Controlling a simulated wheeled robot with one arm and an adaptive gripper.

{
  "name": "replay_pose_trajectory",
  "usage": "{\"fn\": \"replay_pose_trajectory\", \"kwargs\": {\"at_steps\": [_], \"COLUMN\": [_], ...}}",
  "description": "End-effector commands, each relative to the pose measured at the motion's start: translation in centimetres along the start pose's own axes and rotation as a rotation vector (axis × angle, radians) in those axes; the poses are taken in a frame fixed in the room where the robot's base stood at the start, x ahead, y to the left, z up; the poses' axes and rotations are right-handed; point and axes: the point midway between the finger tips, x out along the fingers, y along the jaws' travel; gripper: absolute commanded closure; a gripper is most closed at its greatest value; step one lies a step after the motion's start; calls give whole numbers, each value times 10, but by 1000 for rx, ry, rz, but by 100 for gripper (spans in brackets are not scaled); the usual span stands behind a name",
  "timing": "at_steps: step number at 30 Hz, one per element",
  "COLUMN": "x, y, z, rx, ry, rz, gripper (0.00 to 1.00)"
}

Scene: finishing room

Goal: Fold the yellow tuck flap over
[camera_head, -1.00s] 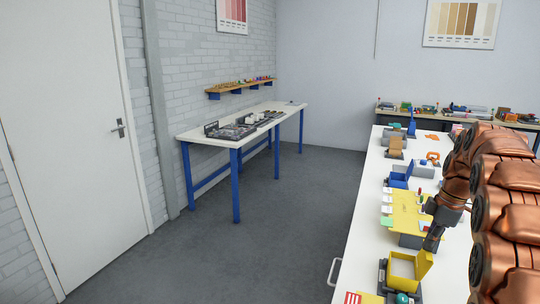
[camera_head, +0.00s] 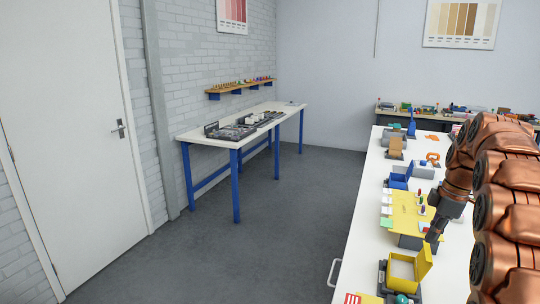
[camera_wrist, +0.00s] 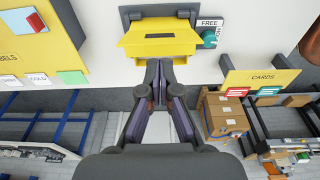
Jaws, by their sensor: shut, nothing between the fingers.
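The yellow box (camera_head: 402,267) stands in a dark holder near the front of the white bench. Its lid (camera_head: 425,262) stands raised on the box's right side. In the wrist view the yellow lid (camera_wrist: 150,47) shows a dark slot. A narrow yellow strip (camera_wrist: 139,62), which looks like the tuck flap, shows below it, partly hidden behind the fingers. My gripper (camera_wrist: 158,66) is shut and empty, its tips overlapping the lid's lower edge in that view. I cannot tell whether they touch. In the head view my gripper (camera_head: 431,238) is above the bench, just beyond the box.
A yellow labels stand (camera_head: 407,212) is beyond the box, close to my gripper. A teal knob (camera_wrist: 209,39) beside a "FREE" sign (camera_wrist: 210,22) sits next to the box. A yellow cards stand (camera_wrist: 262,78) is on the other side. Blue and tan boxes stand farther along.

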Motion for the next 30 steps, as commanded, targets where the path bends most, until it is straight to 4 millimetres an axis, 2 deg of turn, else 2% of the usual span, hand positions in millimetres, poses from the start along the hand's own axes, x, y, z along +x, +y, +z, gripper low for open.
{"fn": "replay_pose_trajectory", "kwargs": {"at_steps": [24,30], "x": [-67,-72], "y": [0,0], "z": [-10,-10], "rx": [0,1], "ry": [0,0], "rz": [2,3], "gripper": [100,100]}}
